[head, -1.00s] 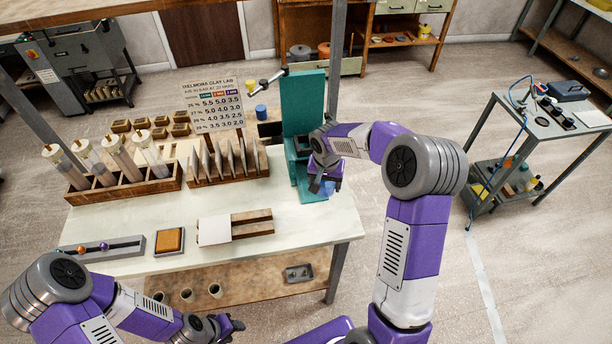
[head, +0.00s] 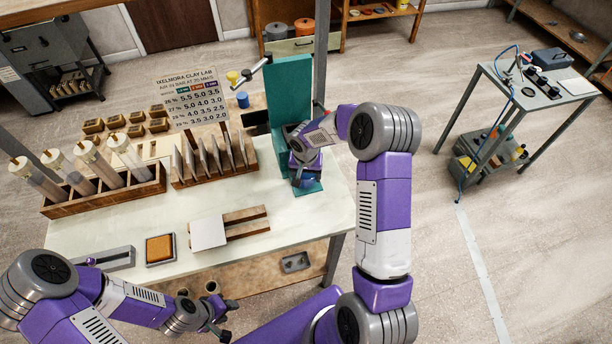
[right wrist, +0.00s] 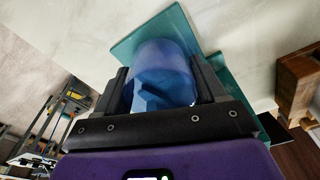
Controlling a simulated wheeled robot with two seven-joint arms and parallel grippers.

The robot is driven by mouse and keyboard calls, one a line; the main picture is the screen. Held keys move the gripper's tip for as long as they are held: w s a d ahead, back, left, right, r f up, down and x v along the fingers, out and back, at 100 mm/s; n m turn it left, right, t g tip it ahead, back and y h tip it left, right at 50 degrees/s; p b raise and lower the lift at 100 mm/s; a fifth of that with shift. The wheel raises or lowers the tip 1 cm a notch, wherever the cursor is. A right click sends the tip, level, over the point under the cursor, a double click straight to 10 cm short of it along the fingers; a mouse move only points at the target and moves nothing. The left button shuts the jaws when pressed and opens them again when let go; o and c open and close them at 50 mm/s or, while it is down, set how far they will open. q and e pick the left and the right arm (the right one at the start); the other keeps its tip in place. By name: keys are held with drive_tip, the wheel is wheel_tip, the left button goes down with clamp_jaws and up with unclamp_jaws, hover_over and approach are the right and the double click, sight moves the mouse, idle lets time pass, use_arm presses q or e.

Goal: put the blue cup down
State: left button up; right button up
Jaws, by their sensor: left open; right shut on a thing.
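The blue cup (right wrist: 163,72) sits between the fingers of my right gripper (right wrist: 165,98), which is shut on it. In the head view my right gripper (head: 303,177) is low over the base of the teal stand (head: 292,90), in front of its upright plate. I cannot tell whether the cup touches the stand's base. My left gripper (head: 222,325) is open and empty, in front of the table's near edge.
On the table (head: 110,225) stand a wooden rack of tubes (head: 110,190), a slotted wooden rack (head: 215,165), a sign board (head: 190,102) and a white tile (head: 208,233). Another small blue container (head: 242,99) is behind. A grey cart (head: 530,95) stands right.

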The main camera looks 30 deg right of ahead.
drive_tip(key=shift+f, duration=0.6)
drive_tip(key=shift+f, duration=0.1)
drive_tip(key=o, duration=0.8)
drive_tip(key=r, duration=0.8)
drive_tip(key=s+a+r, duration=0.1)
drive_tip(key=r, duration=0.3)
drive_tip(key=shift+r, duration=0.15)
drive_tip(key=shift+d, duration=0.1)
